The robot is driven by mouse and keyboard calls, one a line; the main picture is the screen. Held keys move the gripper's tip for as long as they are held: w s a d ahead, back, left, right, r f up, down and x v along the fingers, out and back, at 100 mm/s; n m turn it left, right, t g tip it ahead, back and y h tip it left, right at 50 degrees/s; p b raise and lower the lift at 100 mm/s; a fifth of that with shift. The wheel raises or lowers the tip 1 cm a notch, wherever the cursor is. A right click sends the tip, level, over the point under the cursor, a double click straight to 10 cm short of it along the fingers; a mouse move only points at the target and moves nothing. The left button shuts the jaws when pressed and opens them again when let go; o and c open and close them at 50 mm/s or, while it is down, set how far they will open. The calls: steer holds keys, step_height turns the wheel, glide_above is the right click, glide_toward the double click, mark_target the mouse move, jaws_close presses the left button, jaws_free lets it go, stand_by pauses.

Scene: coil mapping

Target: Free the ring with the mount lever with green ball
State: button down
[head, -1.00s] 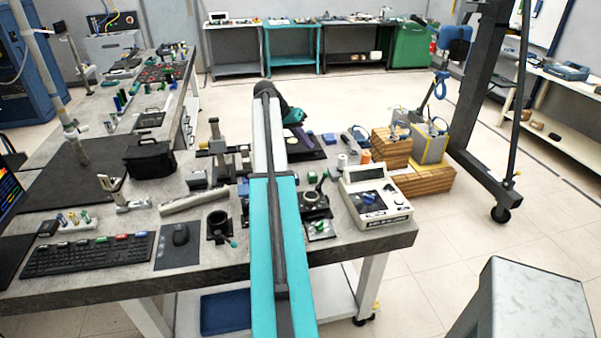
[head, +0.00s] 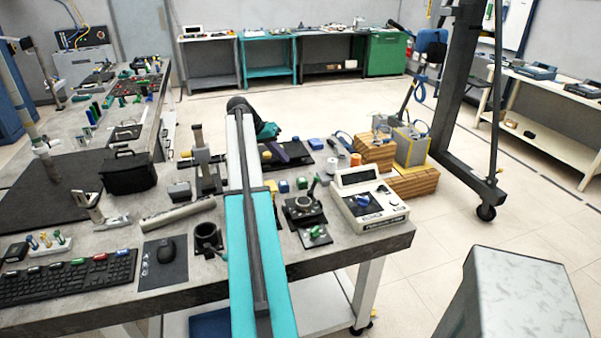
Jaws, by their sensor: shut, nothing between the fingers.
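A dark round mount with a ring-shaped top (head: 303,207) stands on a black plate near the table's front right. A thin lever (head: 312,188) rises beside it, with a small knob that looks dark green. A small plate with a green part (head: 315,235) lies in front of it. A black ring-like holder (head: 207,238) stands left of my arm; its right side is close to the arm's edge. My arm reaches away over the table, past the mount.
A white instrument box (head: 369,207) stands right of the mount. Small blue and green blocks (head: 301,183), spools (head: 344,161) and wooden blocks (head: 413,181) are behind.

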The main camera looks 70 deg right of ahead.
mark_target(313, 187)
steer(key=shift+s+f, duration=0.1)
steer(key=s+d+f+p, duration=0.3)
steer(key=s+f+p, duration=0.2)
steer(key=s+f, duration=0.3)
steer(key=shift+d+f, duration=0.4)
steer(key=shift+s+f+b, duration=0.1)
steer(key=shift+b, duration=0.2)
stand_by(0.3)
